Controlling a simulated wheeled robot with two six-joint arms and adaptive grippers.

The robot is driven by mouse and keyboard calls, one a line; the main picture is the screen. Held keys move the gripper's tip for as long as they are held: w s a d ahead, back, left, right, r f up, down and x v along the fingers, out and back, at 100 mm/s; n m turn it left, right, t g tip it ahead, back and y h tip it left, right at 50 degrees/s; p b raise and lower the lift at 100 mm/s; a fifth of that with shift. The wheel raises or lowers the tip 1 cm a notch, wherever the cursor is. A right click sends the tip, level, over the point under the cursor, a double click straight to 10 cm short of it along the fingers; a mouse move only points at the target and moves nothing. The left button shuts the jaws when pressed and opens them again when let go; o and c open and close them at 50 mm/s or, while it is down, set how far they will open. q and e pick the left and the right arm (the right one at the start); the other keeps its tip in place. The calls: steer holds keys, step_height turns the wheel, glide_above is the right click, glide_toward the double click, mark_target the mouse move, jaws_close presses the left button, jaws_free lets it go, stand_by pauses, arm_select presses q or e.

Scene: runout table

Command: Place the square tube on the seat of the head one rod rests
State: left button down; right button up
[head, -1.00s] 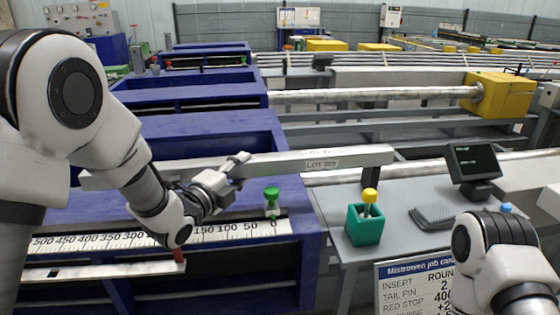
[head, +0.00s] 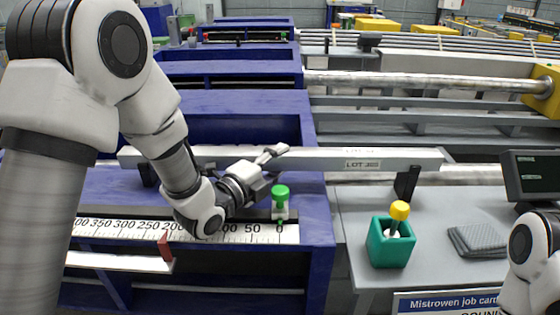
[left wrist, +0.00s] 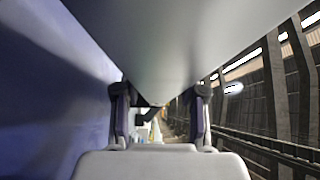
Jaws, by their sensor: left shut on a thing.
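The square tube (head: 330,160) is a long pale grey bar with a LOT label near its right end. It lies level across the picture, above the blue bench. My left gripper (head: 272,154) is shut on it near its middle. In the left wrist view the tube (left wrist: 165,45) fills the top, between the fingers of my left gripper (left wrist: 160,112). A black rod rest (head: 407,182) stands under the tube's right part, and another dark support shows under its left part. My right gripper is out of view.
A blue bench (head: 319,215) carries a white scale (head: 150,228), a green-topped pin (head: 280,203) and a red stop (head: 166,246). A teal box (head: 390,248) with a yellow knob, a grey pad (head: 474,240) and a monitor (head: 532,178) stand on the grey table at right.

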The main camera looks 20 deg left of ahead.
arm_select(q)
steer(key=c, duration=0.7)
jaws_free()
steer(key=shift+w, duration=0.1)
steer(key=shift+o, duration=0.2)
steer(key=v, duration=0.7)
steer(key=shift+s, duration=0.25)
